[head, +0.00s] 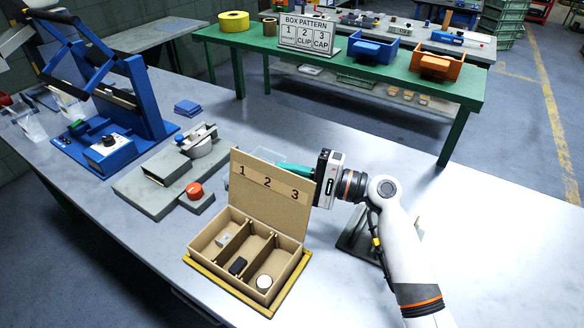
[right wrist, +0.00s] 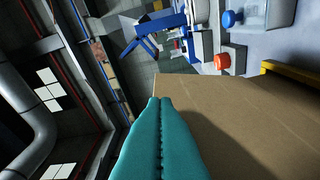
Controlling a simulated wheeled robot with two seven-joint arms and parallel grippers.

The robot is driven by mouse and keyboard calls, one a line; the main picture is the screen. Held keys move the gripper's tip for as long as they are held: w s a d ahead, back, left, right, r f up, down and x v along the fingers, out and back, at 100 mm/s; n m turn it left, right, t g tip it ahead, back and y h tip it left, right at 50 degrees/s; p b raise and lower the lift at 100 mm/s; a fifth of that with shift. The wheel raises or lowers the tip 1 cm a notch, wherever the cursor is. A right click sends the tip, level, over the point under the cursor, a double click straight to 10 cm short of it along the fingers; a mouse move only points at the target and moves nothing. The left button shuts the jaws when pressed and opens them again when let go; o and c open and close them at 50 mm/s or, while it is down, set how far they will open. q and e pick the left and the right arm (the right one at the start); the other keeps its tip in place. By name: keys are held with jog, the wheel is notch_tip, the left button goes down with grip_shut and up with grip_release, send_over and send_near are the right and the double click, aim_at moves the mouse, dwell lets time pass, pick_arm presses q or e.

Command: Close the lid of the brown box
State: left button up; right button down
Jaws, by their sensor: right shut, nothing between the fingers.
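The brown box (head: 218,262) sits on a yellow-edged base (head: 232,291) on the grey table. Its lid (head: 270,204) stands upright at the back, marked 1, 2, 3. The box has three compartments: a small light part (head: 223,239) in the left, a black part (head: 238,265) in the middle, a round white part (head: 264,282) in the right. My right gripper (head: 284,165) is behind the lid near its top edge, its teal fingers shut and empty. In the right wrist view the fingers (right wrist: 161,125) lie beside the lid's back (right wrist: 225,120); contact is unclear. My left gripper is not visible.
A grey fixture with a red knob (head: 194,191) stands left of the box. A blue press (head: 150,105) is further left. A green table (head: 300,65) with a sign and bins is behind. The table's front right is mostly clear.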

jog(key=shift+s+a+r+n, duration=0.15)
jog(key=shift+s+a+n, duration=0.1)
jog(key=shift+s+n, duration=0.1)
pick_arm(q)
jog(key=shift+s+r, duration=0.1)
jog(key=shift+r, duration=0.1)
pick_arm(e)
jog(key=s+a+n+h, duration=0.1)
jog(key=s+a+n, duration=0.4)
jog(key=s+n, duration=0.1)
jog(key=shift+s+r+n+h, duration=0.3)
jog(key=shift+s+n+h, duration=0.1)
jog(key=shift+s, duration=0.25)
pick_arm(q)
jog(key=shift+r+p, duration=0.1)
jog(key=shift+p, duration=0.2)
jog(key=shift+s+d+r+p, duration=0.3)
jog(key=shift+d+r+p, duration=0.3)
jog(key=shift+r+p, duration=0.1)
pick_arm(e)
jog(key=s+d+r, duration=0.5)
jog(key=d+r, duration=0.1)
jog(key=d, duration=0.2)
jog(key=shift+s+r, duration=0.15)
jog(key=shift+s, duration=0.05)
